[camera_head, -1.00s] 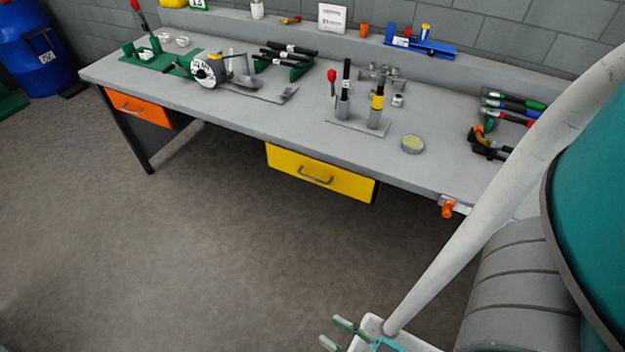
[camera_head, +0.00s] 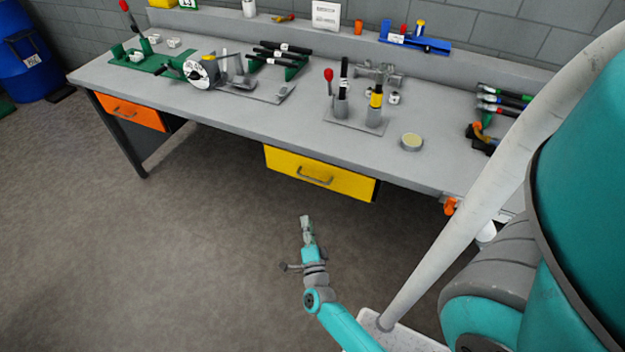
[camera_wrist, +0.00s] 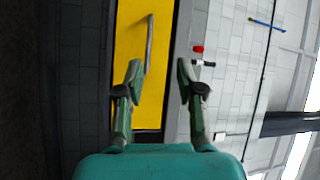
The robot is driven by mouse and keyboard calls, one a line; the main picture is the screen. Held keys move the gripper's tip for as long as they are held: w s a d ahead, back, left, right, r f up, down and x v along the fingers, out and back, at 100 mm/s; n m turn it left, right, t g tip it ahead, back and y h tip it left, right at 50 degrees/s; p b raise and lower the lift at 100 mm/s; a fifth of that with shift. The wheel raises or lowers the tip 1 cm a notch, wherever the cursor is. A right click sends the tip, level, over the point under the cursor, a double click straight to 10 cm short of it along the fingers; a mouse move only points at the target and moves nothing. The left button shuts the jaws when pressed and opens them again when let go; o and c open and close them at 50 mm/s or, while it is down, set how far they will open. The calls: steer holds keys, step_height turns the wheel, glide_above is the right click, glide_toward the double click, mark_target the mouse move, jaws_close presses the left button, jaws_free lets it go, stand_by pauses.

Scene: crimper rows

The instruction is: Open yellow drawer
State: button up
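The yellow drawer (camera_head: 319,174) is under the workbench's front edge, near the middle, and looks shut. Its grey bar handle (camera_head: 315,176) is on the front face. My gripper (camera_head: 305,220) is in front of and below the drawer in the head view, apart from it. In the wrist view the picture is turned sideways: the yellow drawer front (camera_wrist: 140,75) shows between and beyond my open, empty gripper fingers (camera_wrist: 158,72).
The grey workbench (camera_head: 240,115) carries tools and stands against a block wall. An orange drawer (camera_head: 131,111) is at its left end. An orange clamp-like part (camera_head: 450,206) sits at the right front edge. The floor (camera_head: 190,250) before the bench is clear.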

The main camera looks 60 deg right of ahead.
mark_target(313, 179)
steer(key=w+d+m+g, duration=0.1)
steer(key=w+d, duration=0.1)
steer(key=d, duration=0.3)
steer(key=w+d+r+m+g+h, duration=0.1)
steer(key=w+d+m, duration=0.1)
steer(key=d, duration=0.4)
steer(key=w+d+m+g+h, duration=0.1)
steer(key=w+d, duration=0.2)
steer(key=d, duration=0.2)
steer(key=shift+d+r, duration=0.15)
steer(key=shift+d, duration=0.2)
jaws_close()
